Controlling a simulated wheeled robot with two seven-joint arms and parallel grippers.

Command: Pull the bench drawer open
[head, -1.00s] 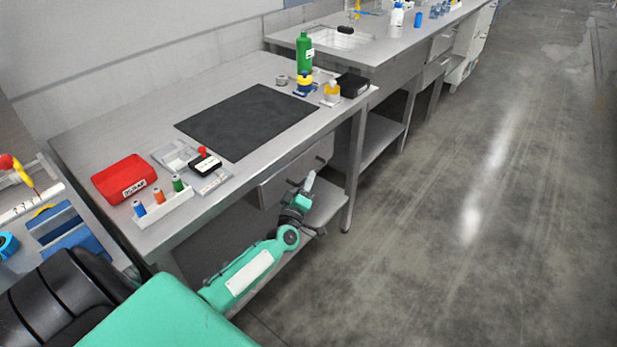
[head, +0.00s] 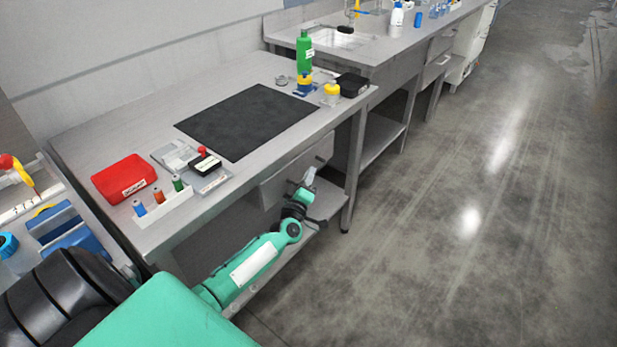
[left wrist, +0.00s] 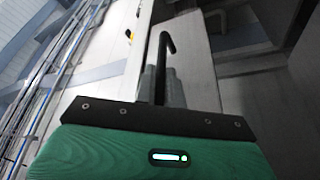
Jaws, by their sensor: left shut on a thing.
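The bench drawer (head: 275,190) is a grey front under the near steel bench (head: 236,185). It looks closed or nearly so; a small gap cannot be told. My left gripper (head: 307,178) is at the drawer front, its arm reaching up from the lower left. The left wrist view shows the dark bar handle (left wrist: 167,45) running up from between the gripper's fingers (left wrist: 165,88), beside the pale drawer front (left wrist: 195,70). The gripper is shut on this handle; the exact contact is partly hidden. My right gripper is out of view.
The bench top holds a dark mat (head: 248,120), a red case (head: 124,178), a vial rack (head: 163,209), a green bottle (head: 304,53) and a black box (head: 352,84). A lower shelf (head: 328,205) lies beneath the drawer. The floor at right is clear.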

